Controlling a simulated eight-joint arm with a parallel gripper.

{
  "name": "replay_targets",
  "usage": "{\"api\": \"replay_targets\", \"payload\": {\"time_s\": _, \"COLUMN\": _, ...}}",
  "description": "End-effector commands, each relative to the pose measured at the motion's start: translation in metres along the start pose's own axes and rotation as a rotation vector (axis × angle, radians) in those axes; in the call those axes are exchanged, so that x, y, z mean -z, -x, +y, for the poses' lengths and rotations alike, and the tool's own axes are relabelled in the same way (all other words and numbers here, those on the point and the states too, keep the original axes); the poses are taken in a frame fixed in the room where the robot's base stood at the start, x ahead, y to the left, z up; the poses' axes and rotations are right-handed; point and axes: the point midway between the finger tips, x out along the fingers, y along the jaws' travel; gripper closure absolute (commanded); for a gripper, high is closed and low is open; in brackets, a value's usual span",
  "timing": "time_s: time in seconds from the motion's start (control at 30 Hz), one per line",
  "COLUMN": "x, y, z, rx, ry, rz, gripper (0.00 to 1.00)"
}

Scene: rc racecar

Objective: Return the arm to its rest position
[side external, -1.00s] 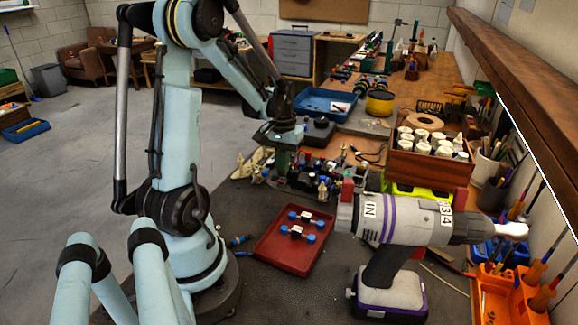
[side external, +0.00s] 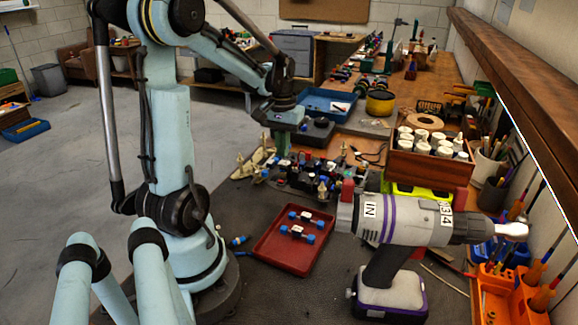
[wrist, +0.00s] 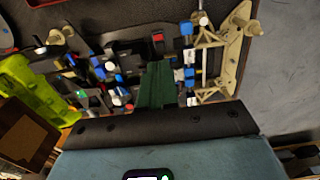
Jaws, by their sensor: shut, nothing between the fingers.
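My gripper (side external: 283,152) shows in the side view as green fingers below the dark wrist, pointing down at the far part of the bench. In the wrist view the green fingers (wrist: 156,88) are together, with nothing held between them. The racecar chassis (side external: 312,178) lies below and around the fingers in the side view, partly hidden by my wrist. In the wrist view the chassis parts (wrist: 112,75) and a beige suspension piece (wrist: 232,50) lie beneath the gripper. The exact gap between the fingers and the chassis cannot be told.
A red tray (side external: 282,252) with two blue-ended parts sits in front. A drill (side external: 405,222) stands to its right. A wooden box of white bottles (side external: 432,168), a blue bin (side external: 318,104) and a yellow tin (side external: 380,103) stand behind. The dark mat left of the tray is mostly clear.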

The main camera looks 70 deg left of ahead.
Motion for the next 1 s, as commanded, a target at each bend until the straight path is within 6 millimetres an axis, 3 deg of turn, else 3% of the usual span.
{"api": "replay_targets", "payload": {"time_s": 0.17, "x": -0.003, "y": 0.003, "z": 0.007, "rx": -0.001, "ry": -0.021, "rz": 0.015, "gripper": 1.00}}
{"api": "replay_targets", "payload": {"time_s": 0.33, "x": -0.019, "y": 0.018, "z": 0.047, "rx": -0.010, "ry": -0.142, "rz": 0.104, "gripper": 1.00}}
{"api": "replay_targets", "payload": {"time_s": 0.7, "x": -0.096, "y": 0.047, "z": 0.148, "rx": -0.114, "ry": -0.524, "rz": 0.400, "gripper": 1.00}}
{"api": "replay_targets", "payload": {"time_s": 1.0, "x": -0.149, "y": 0.050, "z": 0.188, "rx": -0.224, "ry": -0.731, "rz": 0.563, "gripper": 1.00}}
